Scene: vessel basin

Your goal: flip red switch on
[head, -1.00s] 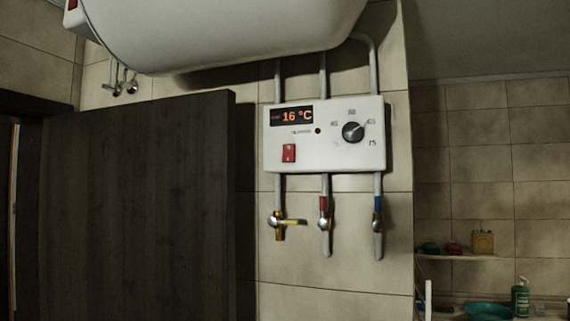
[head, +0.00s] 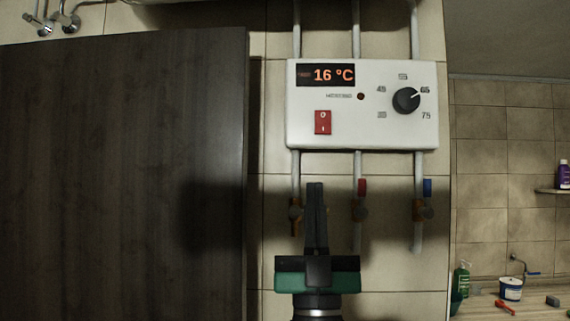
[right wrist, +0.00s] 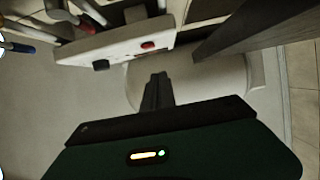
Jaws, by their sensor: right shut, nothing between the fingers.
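The red switch (head: 323,122) is on the lower left of the white control box (head: 300,140) on the tiled wall. It is marked 0 at the top and I at the bottom. The switch also shows in the right wrist view (right wrist: 148,45) as a small red patch on the box. My right gripper (head: 315,186) is shut and empty, pointing up below the box and the switch, apart from the switch in the picture. Its closed fingers also show in the right wrist view (right wrist: 159,76). My left gripper is not in view.
The box has a display (head: 326,75) reading 16 °C and a black knob (head: 406,99). Pipes with valves (head: 359,205) run below it, near my gripper. A dark door (head: 120,170) stands at the left. A counter (head: 480,304) with small items is at the lower right.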

